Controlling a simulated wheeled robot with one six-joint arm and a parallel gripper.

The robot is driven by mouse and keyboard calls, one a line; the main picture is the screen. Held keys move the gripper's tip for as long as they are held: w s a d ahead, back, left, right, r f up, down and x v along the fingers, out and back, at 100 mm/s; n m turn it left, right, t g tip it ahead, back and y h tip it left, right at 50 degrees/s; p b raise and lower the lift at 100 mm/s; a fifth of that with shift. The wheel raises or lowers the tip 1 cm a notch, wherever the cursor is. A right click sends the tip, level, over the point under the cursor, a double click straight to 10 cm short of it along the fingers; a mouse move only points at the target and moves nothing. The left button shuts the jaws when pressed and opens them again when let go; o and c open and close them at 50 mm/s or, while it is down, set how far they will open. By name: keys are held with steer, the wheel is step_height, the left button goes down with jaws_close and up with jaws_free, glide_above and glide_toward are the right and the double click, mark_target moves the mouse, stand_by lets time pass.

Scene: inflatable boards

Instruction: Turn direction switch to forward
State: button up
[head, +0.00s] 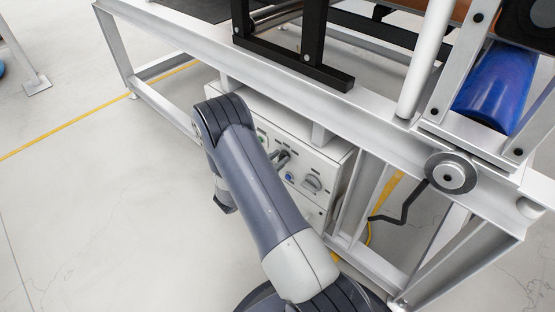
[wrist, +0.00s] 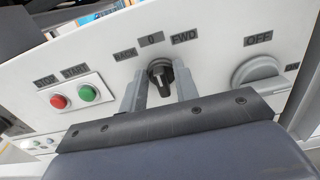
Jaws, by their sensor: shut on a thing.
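The direction switch (wrist: 160,73) is a black rotary knob on the white control panel in the wrist view. Above it are the labels BACK, 0 and FWD (wrist: 184,37). The knob stands roughly upright, with its upper end near the 0 label (wrist: 151,38); its exact angle is hard to read. My gripper (wrist: 160,88) has one grey finger on each side of the knob and is shut on it. In the head view my arm covers part of the control box (head: 318,165), and the gripper cannot be made out clearly.
A red stop button (wrist: 59,101) and a green start button (wrist: 89,93) are left of the switch. A large grey rotary switch (wrist: 258,72) marked OFF is to its right. The white metal frame (head: 300,85) runs above the box; open floor (head: 90,220) lies left.

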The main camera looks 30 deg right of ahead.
steer(key=m+b, duration=0.5)
steer(key=m, duration=0.1)
steer(key=m+b, duration=0.2)
steer(key=b, duration=0.1)
steer(key=shift+s+d+f+m+b, duration=0.1)
steer(key=shift+s+f+m+b, duration=0.1)
steer(key=shift+s+m+b, duration=0.15)
steer(key=shift+m, duration=0.25)
stand_by(0.3)
steer(key=o, duration=0.6)
steer(key=shift+r, duration=0.1)
steer(key=p+v, duration=0.2)
steer(key=v, duration=0.8)
steer(key=shift+a+p, duration=0.3)
steer(key=shift+a, duration=0.05)
